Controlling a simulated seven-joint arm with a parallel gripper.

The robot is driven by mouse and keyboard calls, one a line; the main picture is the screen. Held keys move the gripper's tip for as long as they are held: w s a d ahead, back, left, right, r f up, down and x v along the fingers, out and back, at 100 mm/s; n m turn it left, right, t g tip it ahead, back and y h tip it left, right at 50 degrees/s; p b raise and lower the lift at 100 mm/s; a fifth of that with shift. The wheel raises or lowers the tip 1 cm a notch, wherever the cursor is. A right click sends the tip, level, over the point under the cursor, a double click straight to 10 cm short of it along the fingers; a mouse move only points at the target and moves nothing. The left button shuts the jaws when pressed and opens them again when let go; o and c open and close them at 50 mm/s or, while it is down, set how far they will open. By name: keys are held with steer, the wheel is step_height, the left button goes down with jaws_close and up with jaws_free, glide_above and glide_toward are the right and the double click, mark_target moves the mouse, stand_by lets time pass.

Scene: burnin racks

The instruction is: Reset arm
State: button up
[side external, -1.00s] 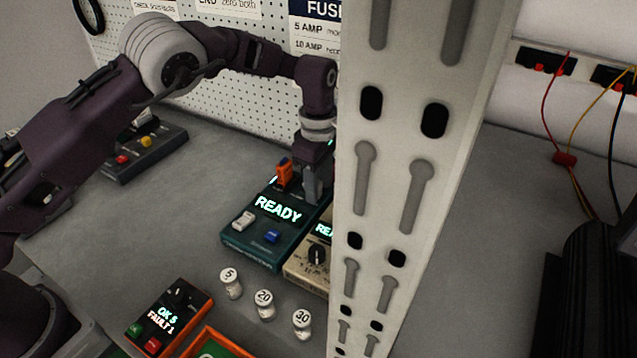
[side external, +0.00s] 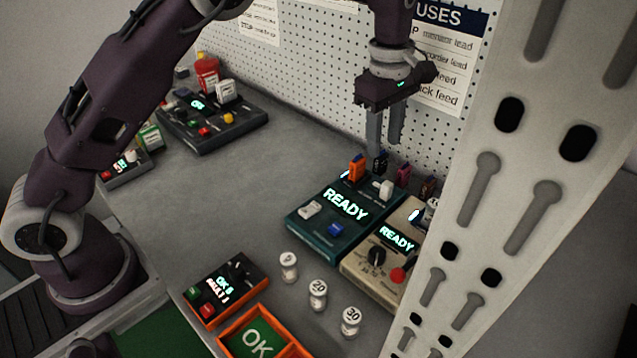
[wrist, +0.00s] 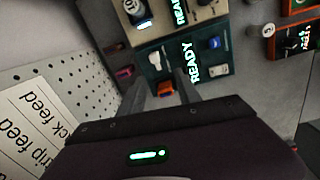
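My gripper (side external: 384,147) hangs pointing down above the back edge of the teal READY box (side external: 322,242). Its two fingers are apart with nothing visible between them. In the wrist view my gripper (wrist: 160,84) also shows spread fingers, with an orange plug (wrist: 166,89) beyond them. That orange plug (side external: 357,166) stands at the back of the teal box, below the fingers and apart from them. A black plug (side external: 380,163) stands beside it. A beige READY box (side external: 364,270) with a dark knob sits to the right of the teal box.
A pale slotted post (side external: 487,215) blocks the right foreground. Three white-capped jars (side external: 318,294) stand in front of the boxes. An orange-edged box (side external: 226,288) and an OK tray (side external: 228,331) sit at front. A dark console (side external: 213,125) stands back left. The pegboard (side external: 320,75) rises behind.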

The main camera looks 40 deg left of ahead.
steer(key=s+a+r+m+t+h, duration=0.1)
steer(key=s+a+r+m, duration=0.2)
steer(key=s+r, duration=0.4)
steer(key=s+a+r+m+t, duration=0.1)
steer(key=s+a+r+m, duration=0.3)
steer(key=s+r, duration=0.3)
steer(key=s+a+f+m+t, duration=0.1)
steer(key=s+m, duration=0.3)
steer(key=s, duration=0.6)
steer(key=s+a+f+m+t+y, duration=0.1)
steer(key=s+m, duration=0.4)
steer(key=s, duration=0.5)
steer(key=shift+s+a+f+m+t, duration=0.2)
steer(key=shift+a+f+m+t, duration=0.1)
steer(key=shift+a+f+t, duration=0.5)
